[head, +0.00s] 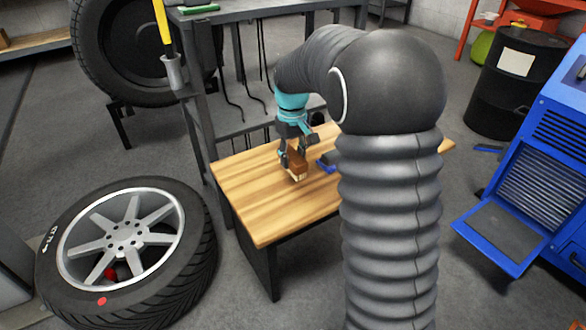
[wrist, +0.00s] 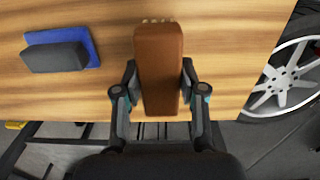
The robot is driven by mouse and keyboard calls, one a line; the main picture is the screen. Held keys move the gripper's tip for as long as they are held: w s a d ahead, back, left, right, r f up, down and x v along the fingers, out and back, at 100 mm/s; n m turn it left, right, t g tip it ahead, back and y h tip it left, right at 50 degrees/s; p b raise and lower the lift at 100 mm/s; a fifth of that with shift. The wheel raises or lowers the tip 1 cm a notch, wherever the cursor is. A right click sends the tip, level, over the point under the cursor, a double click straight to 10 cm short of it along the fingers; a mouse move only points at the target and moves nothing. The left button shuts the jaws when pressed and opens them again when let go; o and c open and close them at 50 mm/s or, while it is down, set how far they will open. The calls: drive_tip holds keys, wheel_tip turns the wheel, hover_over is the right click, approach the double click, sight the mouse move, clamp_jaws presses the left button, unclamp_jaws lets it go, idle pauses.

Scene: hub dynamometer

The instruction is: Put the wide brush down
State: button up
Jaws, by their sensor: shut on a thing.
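The wide brush has a brown block-shaped back (wrist: 158,70) with pale bristle tufts showing at its far end in the wrist view. My gripper (wrist: 160,92) is shut on its sides. In the head view the brush (head: 298,171) is under my gripper (head: 294,158), over the wooden table top (head: 250,205), near its left part. I cannot tell whether the bristles touch the wood.
A dark grey block with a blue part (wrist: 60,52) lies on the table left of the brush in the wrist view. A wheel (head: 125,240) lies left of the table. A metal shelf frame (head: 205,110) stands behind. The front of the table top is clear.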

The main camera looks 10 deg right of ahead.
drive_tip(key=shift+f+b, duration=0.45)
drive_tip(key=shift+f, duration=1.55)
drive_tip(key=shift+f, duration=0.2)
drive_tip(key=o, duration=1.2)
drive_tip(key=shift+r, duration=0.1)
